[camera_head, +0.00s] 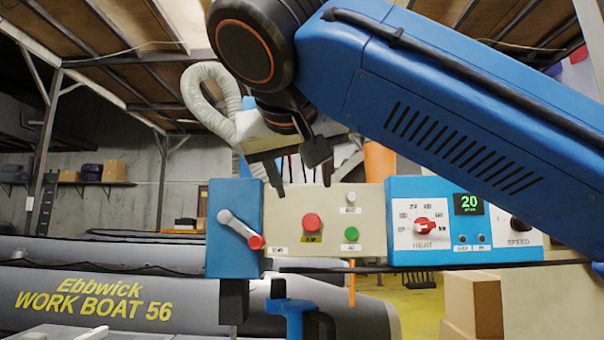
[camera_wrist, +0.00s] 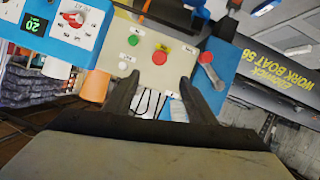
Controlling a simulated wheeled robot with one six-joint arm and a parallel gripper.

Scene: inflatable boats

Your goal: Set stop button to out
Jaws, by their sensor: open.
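The red stop button (camera_head: 312,222) is a round knob on the cream control panel (camera_head: 285,205), with a yellow label below it. I cannot tell whether it is in or out. It also shows in the wrist view (camera_wrist: 160,57), just beyond the gap between my fingertips. My gripper (camera_head: 300,182) is open and empty. In the head view its two dark fingers hang just above the button, apart from it. In the wrist view the fingers (camera_wrist: 159,81) point toward the panel, one on each side of the button's line.
A green button (camera_head: 351,233) and a white button (camera_head: 351,198) sit right of the stop button. A red-tipped lever (camera_head: 240,229) is on the blue box at left. A blue heat panel (camera_head: 421,220) adjoins at right. A grey boat (camera_head: 110,295) lies at left.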

